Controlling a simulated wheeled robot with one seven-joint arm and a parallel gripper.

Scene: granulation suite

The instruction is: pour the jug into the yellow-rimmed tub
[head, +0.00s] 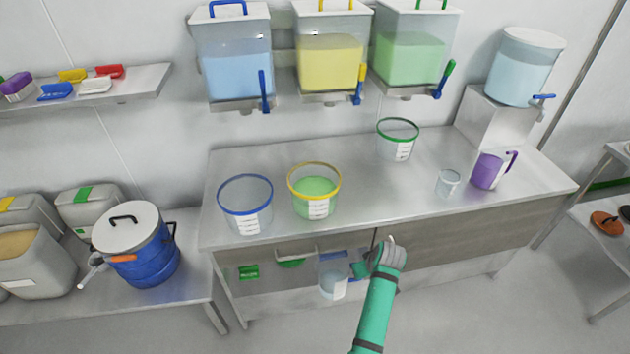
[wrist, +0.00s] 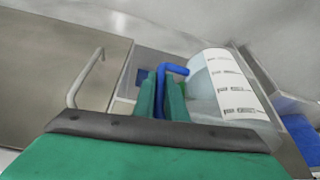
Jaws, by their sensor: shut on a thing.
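The yellow-rimmed tub (head: 314,213) stands upright on the steel bench between the blue-rimmed tub and the green-rimmed tub, with green contents and a white label. My gripper (head: 363,269) is low at the bench's front, below and right of that tub. In the wrist view my gripper (wrist: 160,98) is shut on the blue handle of a clear jug (wrist: 204,88) with a white label. In the head view the jug (head: 333,283) looks upright, with pale blue contents low in it. I cannot tell whether its base touches the shelf under the bench.
The blue-rimmed tub (head: 245,205) and green-rimmed tub (head: 397,140) look empty. A clear beaker (head: 447,183) and purple jug (head: 489,171) stand at the bench's right. Three wall dispensers (head: 330,65) hang above. The bench top's front edge (head: 400,222) is above my gripper.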

